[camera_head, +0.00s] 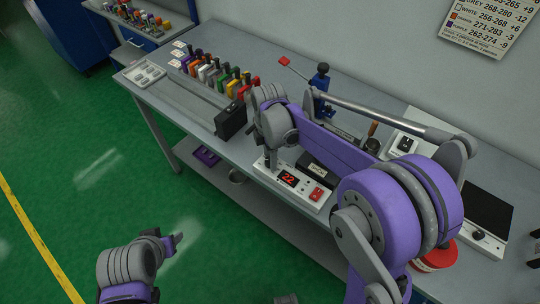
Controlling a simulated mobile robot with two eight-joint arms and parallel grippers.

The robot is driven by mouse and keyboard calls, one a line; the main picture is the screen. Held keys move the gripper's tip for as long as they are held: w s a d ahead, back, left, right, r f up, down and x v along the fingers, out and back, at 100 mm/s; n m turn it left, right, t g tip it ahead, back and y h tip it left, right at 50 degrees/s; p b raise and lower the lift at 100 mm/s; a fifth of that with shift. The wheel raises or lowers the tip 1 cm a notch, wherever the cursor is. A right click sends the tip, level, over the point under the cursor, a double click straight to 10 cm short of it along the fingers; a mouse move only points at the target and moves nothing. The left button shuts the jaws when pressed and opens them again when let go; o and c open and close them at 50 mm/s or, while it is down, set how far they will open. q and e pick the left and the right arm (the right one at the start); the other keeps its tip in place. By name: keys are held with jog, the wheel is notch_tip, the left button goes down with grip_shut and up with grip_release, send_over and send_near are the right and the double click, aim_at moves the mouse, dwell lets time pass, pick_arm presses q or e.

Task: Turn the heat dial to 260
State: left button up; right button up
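A white control box (313,206) stands near the bench's front edge. Its display (289,178) reads 22 in red digits, and a red rocker switch (317,194) is to the display's right. My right gripper (271,167) points down at the left end of this box, beside the display. No dial shows on the box; its left end is partly hidden by the gripper, and I cannot tell whether the fingers touch anything. My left gripper (178,240) is low over the green floor, away from the bench, with nothing visible in it.
Several coloured spools or tools (215,75) stand in a row left of a black block (230,120). Behind my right arm are a red-handled lever press (320,82) and a white panel with a black knob (407,143). A wall chart (490,25) lists colours with number ranges.

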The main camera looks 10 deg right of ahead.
grip_shut()
pick_arm(q)
jog(key=shift+f, duration=0.15)
pick_arm(e)
jog(key=shift+m, duration=0.3)
jog(key=m+b, duration=0.1)
jog(key=m, duration=0.2)
jog(key=shift+m, duration=0.3)
jog(key=m+b, duration=0.1)
jog(key=m, duration=0.4)
jog(key=shift+s+d, duration=0.1)
jog(key=m+b, duration=0.1)
jog(key=m, duration=0.4)
jog(key=shift+m+y, duration=0.3)
jog(key=shift+m, duration=0.1)
pick_arm(q)
jog(key=f, duration=0.1)
jog(key=s+f, duration=0.1)
jog(key=f, duration=0.2)
jog(key=shift+s+f, duration=0.25)
jog(key=shift+s, duration=0.05)
pick_arm(e)
jog(key=m, duration=0.4)
jog(key=shift+m+t, duration=0.3)
